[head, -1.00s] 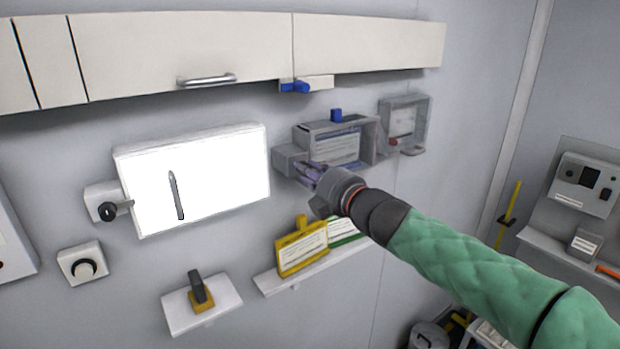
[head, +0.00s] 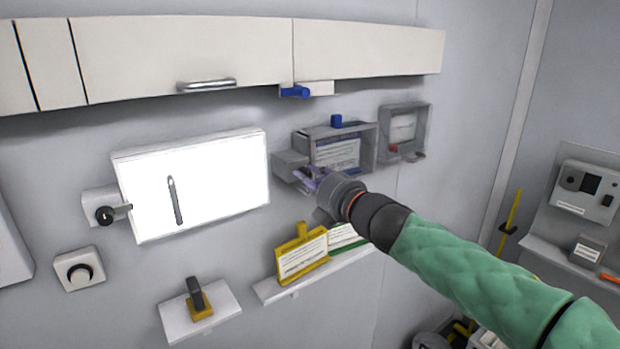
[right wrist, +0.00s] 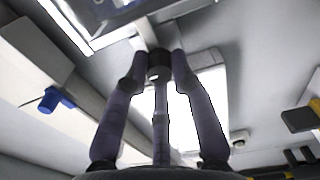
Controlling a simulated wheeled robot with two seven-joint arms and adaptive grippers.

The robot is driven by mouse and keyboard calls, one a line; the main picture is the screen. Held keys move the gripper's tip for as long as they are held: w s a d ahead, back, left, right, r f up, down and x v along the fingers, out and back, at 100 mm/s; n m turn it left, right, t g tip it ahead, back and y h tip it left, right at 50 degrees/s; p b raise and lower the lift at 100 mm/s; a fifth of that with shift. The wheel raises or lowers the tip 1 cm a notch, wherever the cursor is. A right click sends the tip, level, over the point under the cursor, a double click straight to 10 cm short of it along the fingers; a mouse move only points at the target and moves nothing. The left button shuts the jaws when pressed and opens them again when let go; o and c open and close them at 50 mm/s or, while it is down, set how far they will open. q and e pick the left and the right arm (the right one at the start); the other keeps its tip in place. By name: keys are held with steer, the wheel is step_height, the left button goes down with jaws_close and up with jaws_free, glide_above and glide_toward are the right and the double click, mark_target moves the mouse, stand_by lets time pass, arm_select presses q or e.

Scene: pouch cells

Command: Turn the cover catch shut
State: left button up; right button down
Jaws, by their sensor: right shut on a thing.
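My right gripper (head: 308,180) reaches the wall beside a grey box (head: 300,140) with a printed label in it. In the right wrist view the fingertips (right wrist: 160,66) are closed around a small dark round piece (right wrist: 159,58), seemingly the cover catch. The catch is mostly hidden by the fingers in the head view, at a grey block (head: 288,163) on the box's left side. I cannot tell its turn angle. A clear-looking grey framed panel (head: 427,128), perhaps the cover, stands just right of the box. My left gripper is not in view.
A bright white panel (head: 215,185) with a black knob and lever (head: 107,214) is at left. Below are a yellow-framed card (head: 302,258) on a shelf and a small stand (head: 198,300).

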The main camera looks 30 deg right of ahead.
steer(key=c, duration=1)
jaws_free()
steer(key=shift+a, duration=0.1)
steer(key=shift+c, duration=0.2)
steer(key=shift+s, duration=0.1)
steer(key=s+d, duration=0.1)
steer(key=s, duration=1)
steer(key=shift+s, duration=0.35)
steer(key=shift+f, duration=0.1)
